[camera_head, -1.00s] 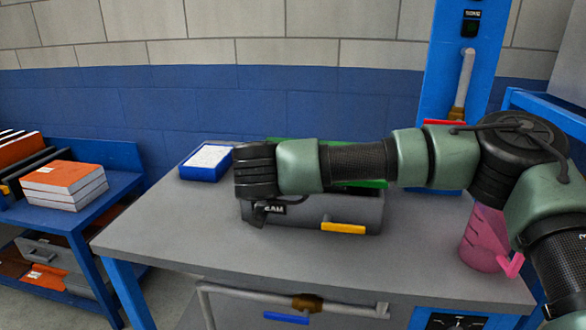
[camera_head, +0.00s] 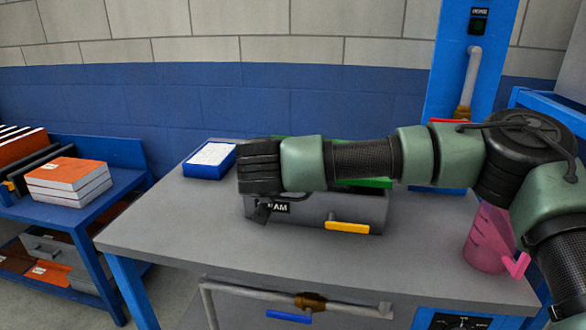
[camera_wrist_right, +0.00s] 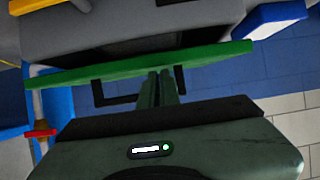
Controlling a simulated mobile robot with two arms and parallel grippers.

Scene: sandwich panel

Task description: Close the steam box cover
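The steam box (camera_head: 312,212) is a grey box on the table with a part-hidden label and a yellow front handle. Its green cover (camera_head: 372,182) stands raised behind it, mostly hidden by my right arm. In the right wrist view the cover (camera_wrist_right: 150,66) is a green slab beside the grey box (camera_wrist_right: 120,25), with a black bar handle (camera_wrist_right: 114,101). My right gripper (camera_wrist_right: 157,80) has its fingers close together at this handle, tips near the cover. They cross the bar; I cannot tell whether they grip it. My left gripper is not in view.
A blue tray with a white sheet (camera_head: 210,154) lies left of the box. A pink jug (camera_head: 487,240) stands at the table's right, near a blue column (camera_head: 450,90) with a pipe. The front of the grey table (camera_head: 190,240) is clear. A shelf with books (camera_head: 66,172) is at left.

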